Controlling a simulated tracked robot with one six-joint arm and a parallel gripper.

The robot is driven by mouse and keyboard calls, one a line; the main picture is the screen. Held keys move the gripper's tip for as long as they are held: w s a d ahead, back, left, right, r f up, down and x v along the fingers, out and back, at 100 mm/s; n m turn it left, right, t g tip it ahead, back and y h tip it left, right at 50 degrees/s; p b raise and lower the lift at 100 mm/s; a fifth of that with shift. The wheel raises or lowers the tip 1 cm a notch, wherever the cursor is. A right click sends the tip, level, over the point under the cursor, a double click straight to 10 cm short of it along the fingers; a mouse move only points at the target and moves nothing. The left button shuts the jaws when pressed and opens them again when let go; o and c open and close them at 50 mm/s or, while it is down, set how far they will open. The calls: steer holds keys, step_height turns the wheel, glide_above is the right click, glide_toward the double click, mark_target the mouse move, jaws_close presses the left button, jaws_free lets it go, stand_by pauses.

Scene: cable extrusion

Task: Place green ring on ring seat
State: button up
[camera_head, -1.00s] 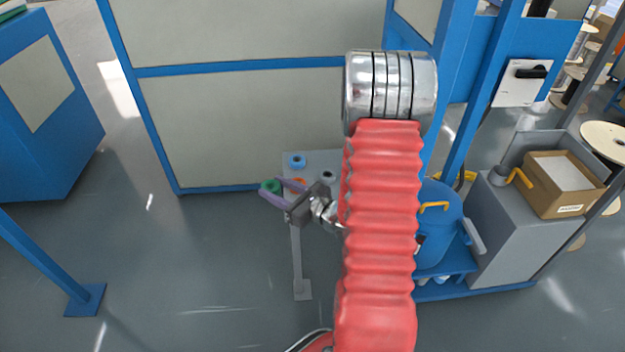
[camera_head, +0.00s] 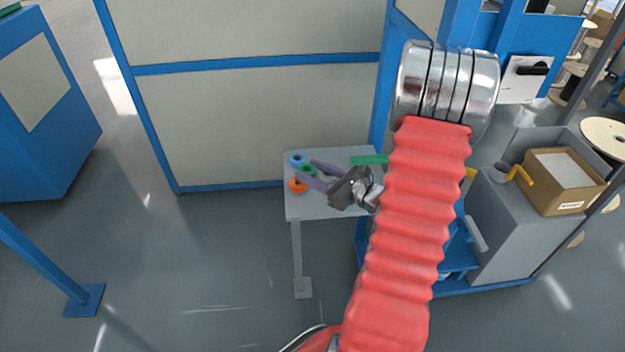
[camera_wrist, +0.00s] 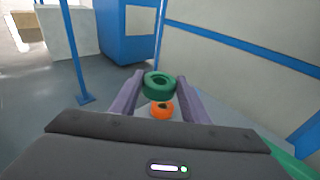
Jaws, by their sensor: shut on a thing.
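My gripper (camera_head: 307,170) is shut on the green ring (camera_wrist: 158,91), which sits between the tips of its two purple fingers in the wrist view. In the head view the green ring shows small between the fingers, over the left part of the small grey table (camera_head: 340,209). An orange ring (camera_head: 297,186) and a blue ring (camera_head: 296,158) are near the table's left edge. I cannot make out the ring seat; the fingers and wrist cover part of the tabletop.
A flat green piece (camera_head: 369,160) lies at the table's back right. A panelled wall with blue frames (camera_head: 250,69) stands behind the table. A grey cabinet with a cardboard box (camera_head: 562,185) is at right. The floor left of the table is clear.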

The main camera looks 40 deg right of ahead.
steer(key=shift+f, duration=0.1)
steer(key=shift+f, duration=2.8)
steer(key=shift+f, duration=0.1)
steer(key=shift+f, duration=2)
steer(key=shift+f, duration=0.1)
steer(key=o, duration=1)
steer(key=v, duration=1.2)
